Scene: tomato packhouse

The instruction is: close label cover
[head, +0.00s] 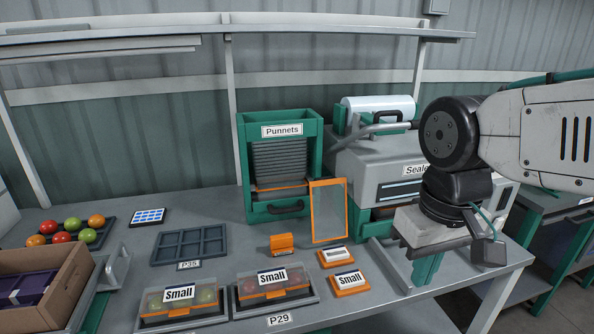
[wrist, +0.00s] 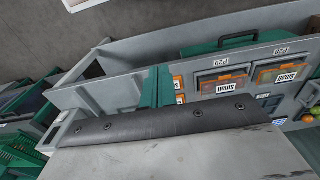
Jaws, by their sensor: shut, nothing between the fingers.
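An orange-framed see-through panel (head: 328,210), which looks like the label cover, stands upright on the table beside the punnet dispenser. Two orange label holders sit in front of it: one with a blank-looking label (head: 335,257) and one reading Small (head: 350,283). Whether the panel is hinged to them I cannot tell. My gripper (head: 420,278) hangs at the table's right side, right of the panel and apart from it. Its green fingers are together and empty, and they also show in the wrist view (wrist: 157,75). The panel is not clear in the wrist view.
The green punnet dispenser (head: 312,165) and grey sealer (head: 362,155) stand behind. A small orange block (head: 281,243) and two closed Small punnets (head: 180,310) (head: 273,290) lie left. An empty dark tray (head: 190,257), tomato tray (head: 40,243) and cardboard box (head: 75,315) are farther left.

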